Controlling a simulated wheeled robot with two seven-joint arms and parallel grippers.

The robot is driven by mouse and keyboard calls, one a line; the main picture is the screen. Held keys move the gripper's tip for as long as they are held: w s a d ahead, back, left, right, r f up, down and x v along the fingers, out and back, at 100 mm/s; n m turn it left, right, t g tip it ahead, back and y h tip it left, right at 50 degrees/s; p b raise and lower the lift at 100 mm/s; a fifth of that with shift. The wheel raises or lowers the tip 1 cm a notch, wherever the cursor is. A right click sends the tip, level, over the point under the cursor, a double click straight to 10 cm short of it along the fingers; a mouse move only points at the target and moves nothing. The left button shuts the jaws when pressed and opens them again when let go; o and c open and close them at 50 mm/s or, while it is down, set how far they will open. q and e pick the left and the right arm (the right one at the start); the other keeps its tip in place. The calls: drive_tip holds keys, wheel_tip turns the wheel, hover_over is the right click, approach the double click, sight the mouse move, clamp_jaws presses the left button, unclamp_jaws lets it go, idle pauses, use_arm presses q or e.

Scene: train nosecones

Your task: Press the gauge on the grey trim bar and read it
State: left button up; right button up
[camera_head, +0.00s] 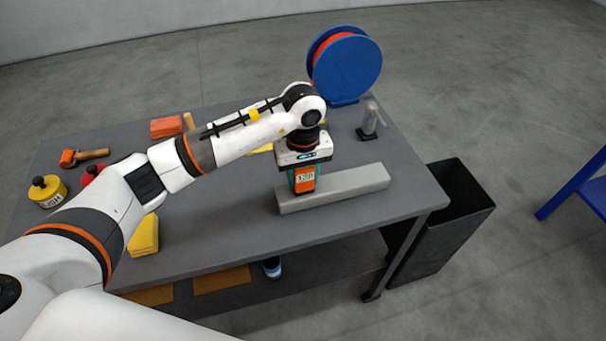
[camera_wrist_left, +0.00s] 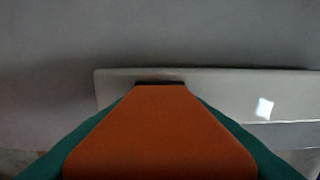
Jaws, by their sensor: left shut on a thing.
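The grey trim bar (camera_head: 350,188) lies on the dark table near its right front part. My left gripper (camera_head: 304,166) is over the left part of the bar, pointing down. It is shut on the gauge (camera_head: 305,181), an orange and teal block with a pale display. The display shows small digits that look like 120, too small to be sure. In the left wrist view the orange gauge (camera_wrist_left: 160,135) fills the lower middle, and its dark tip overlaps the edge of the bar (camera_wrist_left: 225,90). Firm contact cannot be told. My right gripper is not in view.
A blue reel (camera_head: 345,68) stands at the table's back right, near a small clear-topped item (camera_head: 371,120). A yellow pot (camera_head: 47,191), an orange-headed mallet (camera_head: 85,156) and yellow blocks (camera_head: 144,235) lie left. A black bin (camera_head: 445,220) stands right of the table.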

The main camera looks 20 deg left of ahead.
use_arm(q)
drive_tip(key=shift+s+f+b, duration=0.15)
drive_tip(key=shift+f+b, duration=0.05)
drive_tip(key=shift+b, duration=0.1)
idle(0.9)
drive_tip(key=shift+r, duration=0.1)
wheel_tip(320, 180, up, 2)
drive_tip(key=shift+r+p, duration=0.1)
drive_tip(key=shift+p, duration=0.4)
drive_tip(key=shift+r+p, duration=0.85)
drive_tip(key=shift+r, duration=1.6)
